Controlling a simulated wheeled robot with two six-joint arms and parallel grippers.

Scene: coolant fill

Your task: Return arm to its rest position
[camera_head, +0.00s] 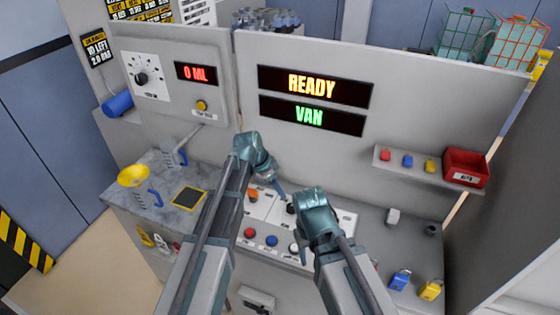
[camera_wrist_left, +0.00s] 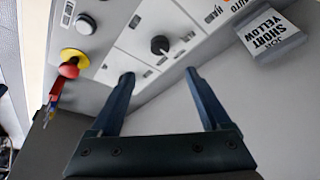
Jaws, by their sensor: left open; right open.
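My left arm reaches in over the control panel in the head view, with its gripper (camera_head: 276,186) pointing down near the orange knob. In the left wrist view the two fingers of my left gripper (camera_wrist_left: 157,85) stand wide apart with nothing between them. Beyond them is the control panel (camera_wrist_left: 130,40) with a black knob (camera_wrist_left: 160,45) and a red button on a yellow base (camera_wrist_left: 72,62). My right gripper (camera_head: 303,250) is over the panel's right part in the head view, its fingers partly hidden by its own wrist. I see nothing held in it.
A yellow funnel (camera_head: 133,175) and a dark square pad (camera_head: 189,197) are on the left counter. Blue (camera_head: 400,279) and yellow (camera_head: 430,290) padlocks are at the lower right. A shelf (camera_head: 415,168) with a red bin (camera_head: 466,167) is on the wall. The display (camera_head: 312,86) reads READY.

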